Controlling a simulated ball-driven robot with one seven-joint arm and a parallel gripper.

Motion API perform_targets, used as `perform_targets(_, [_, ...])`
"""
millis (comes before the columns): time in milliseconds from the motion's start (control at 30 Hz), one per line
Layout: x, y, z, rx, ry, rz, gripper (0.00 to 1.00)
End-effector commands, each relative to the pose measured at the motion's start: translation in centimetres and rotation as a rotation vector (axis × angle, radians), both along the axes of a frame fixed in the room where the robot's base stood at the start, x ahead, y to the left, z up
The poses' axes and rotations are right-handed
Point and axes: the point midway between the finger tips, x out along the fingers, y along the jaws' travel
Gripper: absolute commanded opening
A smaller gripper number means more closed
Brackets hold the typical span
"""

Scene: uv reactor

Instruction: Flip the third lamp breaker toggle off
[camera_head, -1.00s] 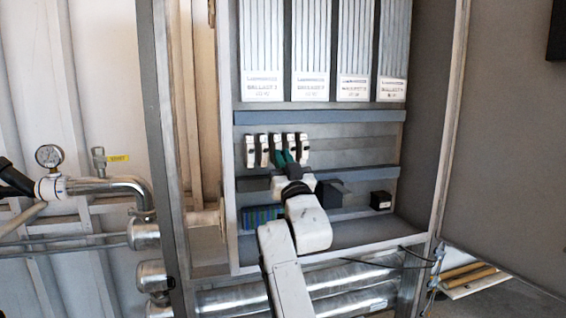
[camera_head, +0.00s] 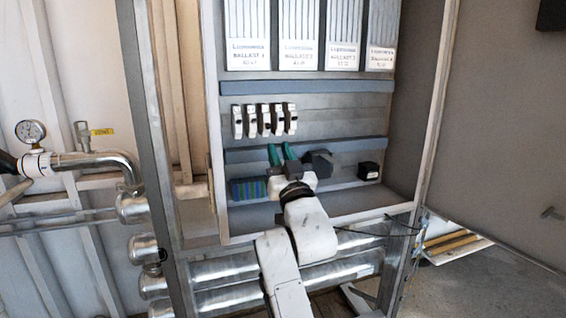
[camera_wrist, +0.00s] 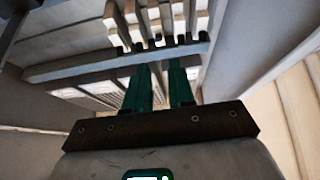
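A row of several narrow white breakers with dark toggles is mounted in the open cabinet, and the third one (camera_head: 265,120) is in the middle. The row also shows at the top of the wrist view, where I cannot tell which breaker is the third. The toggle positions are too small to tell. My gripper (camera_head: 281,150) has green fingers and is below the row, apart from it in the head view. In the wrist view its fingers (camera_wrist: 161,75) are parallel with a gap between them, and nothing is held.
Labelled ballast units (camera_head: 298,45) hang above the breakers. A blue-grey rail (camera_head: 345,87) runs above the row and another (camera_head: 345,146) below it. A dark block (camera_head: 319,162), a small black box (camera_head: 369,171) and a striped terminal block (camera_head: 248,189) are low in the cabinet.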

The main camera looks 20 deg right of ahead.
Motion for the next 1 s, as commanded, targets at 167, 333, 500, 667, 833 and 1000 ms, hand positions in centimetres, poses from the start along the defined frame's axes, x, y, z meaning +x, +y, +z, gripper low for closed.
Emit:
perform_targets(167, [-1.8,0.1,-1.0,0.000,0.001,0.001,0.23])
perform_targets(333, [-2.3,0.0,-1.3,0.000,0.000,0.000,0.23])
perform_targets(500, [-2.4,0.0,-1.3,0.000,0.000,0.000,0.23])
perform_targets(667, [-2.3,0.0,-1.3,0.000,0.000,0.000,0.23])
perform_targets(833, [-2.5,-0.4,-2.6,-0.002,0.035,-0.007,0.23])
perform_targets(1000, [-4.1,-2.8,-10.5,-0.014,0.255,-0.043,0.23])
